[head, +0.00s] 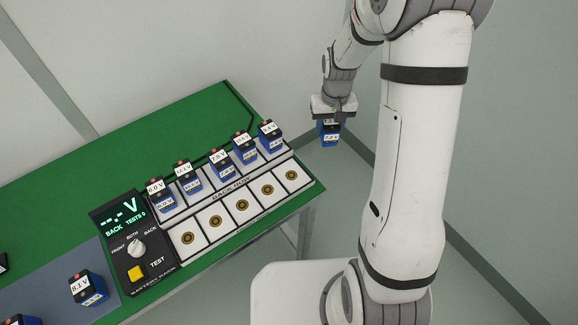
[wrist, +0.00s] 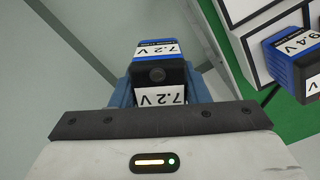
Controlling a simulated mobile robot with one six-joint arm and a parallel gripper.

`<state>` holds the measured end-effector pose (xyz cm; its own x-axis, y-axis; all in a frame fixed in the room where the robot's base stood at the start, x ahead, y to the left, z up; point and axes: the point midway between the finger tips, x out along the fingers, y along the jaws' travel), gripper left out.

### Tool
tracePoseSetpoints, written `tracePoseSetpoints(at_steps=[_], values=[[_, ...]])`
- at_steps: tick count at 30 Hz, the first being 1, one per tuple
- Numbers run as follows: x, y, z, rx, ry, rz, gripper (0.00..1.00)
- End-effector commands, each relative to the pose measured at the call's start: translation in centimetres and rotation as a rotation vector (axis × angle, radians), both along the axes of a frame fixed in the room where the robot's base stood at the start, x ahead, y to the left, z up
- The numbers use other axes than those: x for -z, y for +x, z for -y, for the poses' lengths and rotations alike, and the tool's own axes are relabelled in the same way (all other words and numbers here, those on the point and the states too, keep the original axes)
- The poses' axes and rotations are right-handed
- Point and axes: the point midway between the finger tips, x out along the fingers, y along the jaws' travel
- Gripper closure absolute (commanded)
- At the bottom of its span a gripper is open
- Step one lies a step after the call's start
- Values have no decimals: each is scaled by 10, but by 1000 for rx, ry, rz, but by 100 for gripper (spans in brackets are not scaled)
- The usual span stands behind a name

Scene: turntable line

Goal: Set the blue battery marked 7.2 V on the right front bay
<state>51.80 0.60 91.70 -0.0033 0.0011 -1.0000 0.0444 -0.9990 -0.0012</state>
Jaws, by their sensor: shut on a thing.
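The blue battery marked 7.2 V (head: 330,133) is held in my gripper (head: 331,119), upright, in the air off the right end of the green table. In the wrist view the same battery (wrist: 158,74) shows its dark top and two 7.2 V labels. My gripper is shut on it. The right front bay (head: 293,175) is the rightmost white square of the front row, empty, with a round gold contact. It lies below and to the left of my gripper in the head view.
Several blue batteries fill the back row; the rightmost, marked 9.4 V (head: 269,133), also shows in the wrist view (wrist: 291,58). The other front bays (head: 242,206) are empty. The tester panel (head: 129,240) reads "--.- V" and "BACK". An 8.1 V battery (head: 88,288) stands on a grey mat.

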Motion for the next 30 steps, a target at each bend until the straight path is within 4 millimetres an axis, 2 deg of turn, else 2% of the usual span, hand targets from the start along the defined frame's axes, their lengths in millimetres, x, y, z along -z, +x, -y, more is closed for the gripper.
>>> tracePoseSetpoints(at_steps=[3,6,9,13,21,26,30], values=[[-21,-22,-43,-165,1,6,91],[-38,-46,-75,-314,1,7,91],[-50,-69,-98,-435,2,6,91],[-56,-86,-113,-525,2,3,91],[-14,-91,-116,-546,2,-2,91],[1,-90,-116,-546,2,0,91],[22,-91,-116,-547,2,-4,91]])
